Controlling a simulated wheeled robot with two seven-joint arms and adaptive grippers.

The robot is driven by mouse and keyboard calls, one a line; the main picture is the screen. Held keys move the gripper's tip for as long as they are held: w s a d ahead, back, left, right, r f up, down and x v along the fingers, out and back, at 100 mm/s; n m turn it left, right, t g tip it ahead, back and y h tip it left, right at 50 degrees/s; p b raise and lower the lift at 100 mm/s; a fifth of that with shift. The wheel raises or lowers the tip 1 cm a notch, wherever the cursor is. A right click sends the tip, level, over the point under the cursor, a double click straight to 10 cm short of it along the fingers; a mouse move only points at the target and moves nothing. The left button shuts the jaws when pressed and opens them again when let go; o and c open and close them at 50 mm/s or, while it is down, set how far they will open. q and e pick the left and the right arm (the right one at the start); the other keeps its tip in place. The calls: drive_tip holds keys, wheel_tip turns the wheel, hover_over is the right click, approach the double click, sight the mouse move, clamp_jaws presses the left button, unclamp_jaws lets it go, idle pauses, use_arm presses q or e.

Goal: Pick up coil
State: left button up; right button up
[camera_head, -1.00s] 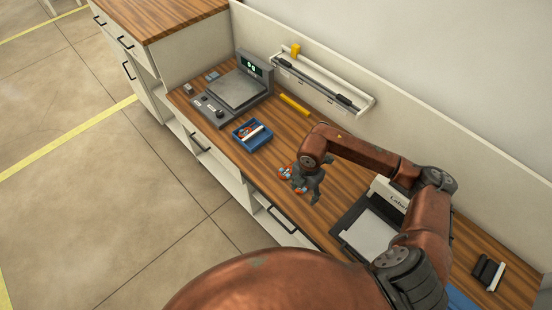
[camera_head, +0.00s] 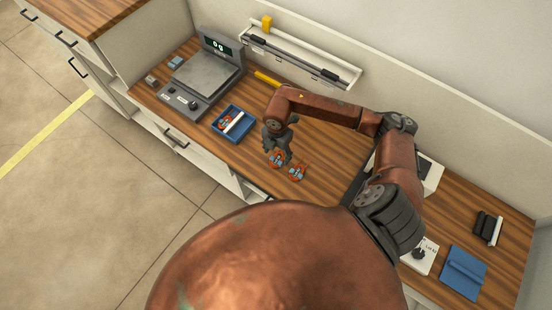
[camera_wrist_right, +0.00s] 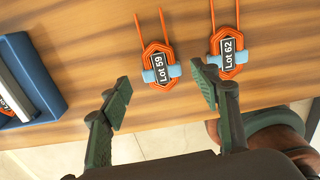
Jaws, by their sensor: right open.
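Two orange wire coils with blue bands lie on the wooden counter. The coil labelled Lot 59 (camera_wrist_right: 161,68) is nearer the blue tray, and it also shows in the head view (camera_head: 277,160). The coil labelled Lot 62 (camera_wrist_right: 229,54) lies to its right; it also shows in the head view (camera_head: 297,173). My right gripper (camera_wrist_right: 162,91) is open and empty, its fingers apart just short of Lot 59 in the wrist view. In the head view the right gripper (camera_head: 277,148) hangs close to Lot 59 and covers part of it. My left gripper is not in view.
A blue tray (camera_head: 246,132) holding an orange coil and a white item stands left of the coils. A scale (camera_head: 205,74) reading 0 g is beyond it. A label printer (camera_head: 431,176) and blue cloth-like item (camera_head: 464,272) are at right. Counter between tray and coils is clear.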

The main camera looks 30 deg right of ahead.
sight(277, 159)
wheel_tip(277, 159, down, 3)
drive_tip(key=shift+f, duration=0.15)
drive_tip(key=c, duration=0.6)
drive_tip(key=shift+s, duration=0.1)
drive_tip(key=c, duration=0.7)
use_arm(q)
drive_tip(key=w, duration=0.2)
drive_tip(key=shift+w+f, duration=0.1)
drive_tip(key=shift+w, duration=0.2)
use_arm(e)
drive_tip(key=shift+c, duration=0.2)
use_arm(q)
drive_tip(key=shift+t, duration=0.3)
